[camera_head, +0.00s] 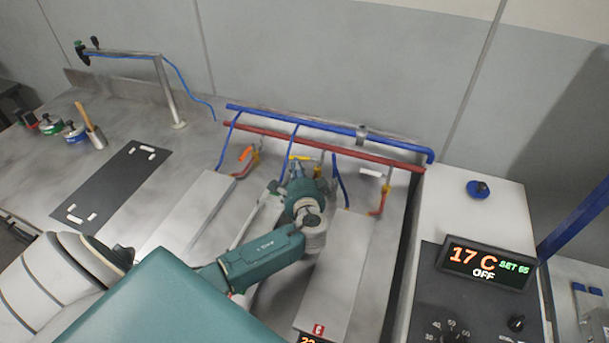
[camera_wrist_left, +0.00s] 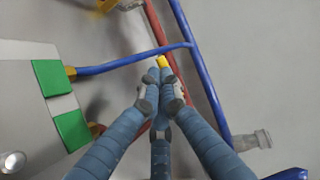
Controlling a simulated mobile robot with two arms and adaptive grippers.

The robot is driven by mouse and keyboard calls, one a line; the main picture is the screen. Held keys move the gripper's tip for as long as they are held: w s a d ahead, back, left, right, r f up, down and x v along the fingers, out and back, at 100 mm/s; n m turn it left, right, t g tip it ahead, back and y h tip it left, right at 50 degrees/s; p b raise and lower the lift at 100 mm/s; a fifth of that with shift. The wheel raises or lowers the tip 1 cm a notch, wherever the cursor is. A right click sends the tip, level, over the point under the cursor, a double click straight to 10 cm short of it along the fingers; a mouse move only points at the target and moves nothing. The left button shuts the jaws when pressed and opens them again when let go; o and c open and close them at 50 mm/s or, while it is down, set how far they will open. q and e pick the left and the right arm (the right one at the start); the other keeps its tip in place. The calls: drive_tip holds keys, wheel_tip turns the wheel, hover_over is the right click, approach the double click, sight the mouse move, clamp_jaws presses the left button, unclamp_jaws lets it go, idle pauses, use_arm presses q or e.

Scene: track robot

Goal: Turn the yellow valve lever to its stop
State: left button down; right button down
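The yellow valve lever (camera_head: 301,158) sits by the red and blue pipes at the back of the bench, near the middle of the head view. My left gripper (camera_head: 297,170) is right at it, its blue fingers in front of the lever. In the left wrist view the fingertips (camera_wrist_left: 159,92) are drawn together, and a small yellow end of the lever (camera_wrist_left: 161,61) shows just beyond them. The rest of the lever is hidden by the fingers, so I cannot tell whether they pinch it or only touch it. My right gripper is not in view.
An orange lever (camera_head: 246,153) stands to the left and a white lever (camera_head: 370,173) to the right. Red (camera_head: 330,142) and blue (camera_head: 300,120) pipes run behind. Pale boxes (camera_head: 340,265) flank my arm. A temperature display (camera_head: 485,262) is at the right.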

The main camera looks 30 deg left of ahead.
use_arm(q)
drive_tip(key=shift+w+a+b, duration=0.35)
drive_tip(key=shift+a+b, duration=0.15)
drive_tip(key=shift+a, duration=0.1)
drive_tip(key=shift+w, duration=0.1)
idle(0.4)
drive_tip(key=v, duration=1.2)
